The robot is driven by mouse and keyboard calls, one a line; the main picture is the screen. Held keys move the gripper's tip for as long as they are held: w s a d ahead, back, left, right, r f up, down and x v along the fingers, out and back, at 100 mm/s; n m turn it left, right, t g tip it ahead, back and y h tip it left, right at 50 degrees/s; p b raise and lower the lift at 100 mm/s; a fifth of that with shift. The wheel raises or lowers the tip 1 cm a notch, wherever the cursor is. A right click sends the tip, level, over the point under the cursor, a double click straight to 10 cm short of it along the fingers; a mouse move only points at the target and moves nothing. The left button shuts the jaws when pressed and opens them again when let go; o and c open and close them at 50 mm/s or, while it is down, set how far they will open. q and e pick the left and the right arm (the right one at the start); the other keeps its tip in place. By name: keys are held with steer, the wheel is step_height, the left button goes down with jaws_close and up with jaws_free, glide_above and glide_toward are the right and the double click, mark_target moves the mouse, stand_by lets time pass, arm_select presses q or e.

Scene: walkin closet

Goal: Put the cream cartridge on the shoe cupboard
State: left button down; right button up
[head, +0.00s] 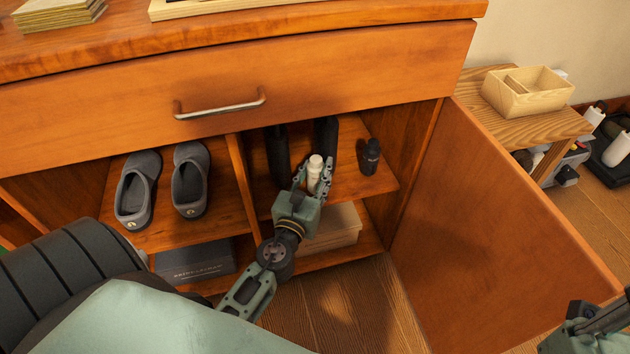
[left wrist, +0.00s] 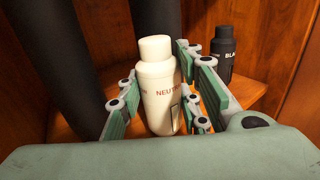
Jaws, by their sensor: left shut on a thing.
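The cream cartridge (head: 315,172) is a small cream bottle with a cap. My left gripper (head: 313,182) is shut on it inside the right compartment of the open shoe cupboard (head: 130,93). In the left wrist view the cream cartridge (left wrist: 157,88) stands upright between the green fingers, with red lettering on its front. I cannot tell whether its base touches the shelf. A black bottle (head: 370,157) stands on the shelf to its right and also shows in the left wrist view (left wrist: 222,58). My right gripper is not clearly in view; only part of that arm shows at lower right.
Dark upright boots (head: 277,152) stand behind the gripper. Grey shoes (head: 190,180) fill the left compartment. The open cupboard door (head: 490,235) stands to the right. A wooden tray (head: 525,92) sits on a side bench. The cupboard top holds books (head: 60,14) and a tray (head: 205,7).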

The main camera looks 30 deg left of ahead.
arm_select(q)
steer(key=shift+w+a+f, duration=0.1)
steer(key=shift+f, duration=0.55)
steer(key=shift+r, duration=0.1)
steer(key=c, duration=1.7)
jaws_free()
steer(key=shift+f, duration=0.25)
steer(key=o, duration=0.4)
steer(key=shift+r, duration=0.1)
steer(key=shift+o, duration=0.2)
